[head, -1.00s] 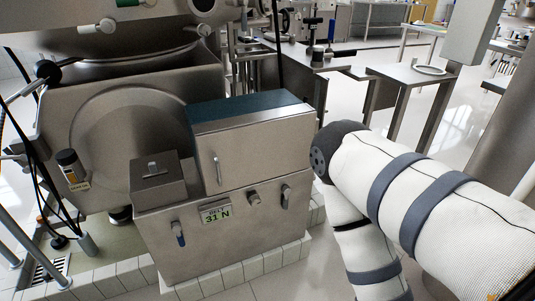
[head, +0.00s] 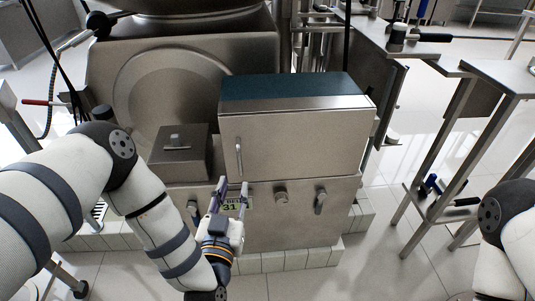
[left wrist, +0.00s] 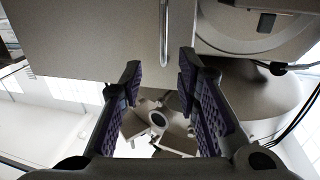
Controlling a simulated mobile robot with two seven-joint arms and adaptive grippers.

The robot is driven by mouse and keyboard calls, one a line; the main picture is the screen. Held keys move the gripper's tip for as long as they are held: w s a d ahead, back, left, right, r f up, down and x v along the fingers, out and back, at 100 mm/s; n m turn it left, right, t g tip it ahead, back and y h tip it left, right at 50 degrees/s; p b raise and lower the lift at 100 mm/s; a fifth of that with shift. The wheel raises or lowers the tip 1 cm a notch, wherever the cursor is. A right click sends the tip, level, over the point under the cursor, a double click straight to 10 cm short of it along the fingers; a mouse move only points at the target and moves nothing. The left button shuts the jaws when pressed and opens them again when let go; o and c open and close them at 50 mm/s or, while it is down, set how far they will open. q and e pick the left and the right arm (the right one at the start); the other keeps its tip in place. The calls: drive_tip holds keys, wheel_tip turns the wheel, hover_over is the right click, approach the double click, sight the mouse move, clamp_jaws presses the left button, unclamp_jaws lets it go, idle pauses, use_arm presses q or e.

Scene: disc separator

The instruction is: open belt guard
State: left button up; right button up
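The belt guard (head: 295,140) is a steel box with a teal top, shut, in the middle of the head view. Its vertical bar handle (head: 239,155) is at the left of its front face. My left gripper (head: 232,187) is open and empty, just below and in front of the handle. In the left wrist view the handle (left wrist: 163,35) lies ahead of the gap between the purple-padded fingers (left wrist: 160,68), apart from them. My right gripper is out of view; only part of my right arm shows at the right edge.
Below the guard, a steel housing (head: 262,228) carries knobs (head: 281,197) and a green label (head: 232,206), partly behind my left gripper. A small lidded box (head: 180,152) stands left of the guard.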

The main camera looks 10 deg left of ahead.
sight(239, 160)
use_arm(q)
drive_tip(key=w, duration=0.3)
drive_tip(key=w+a, duration=0.1)
drive_tip(key=w, duration=0.3)
drive_tip(key=w+b, duration=0.1)
drive_tip(key=w, duration=0.2)
drive_tip(key=shift+w+a, duration=0.15)
drive_tip(key=shift+a, duration=0.1)
drive_tip(key=shift+w, duration=0.35)
clamp_jaws()
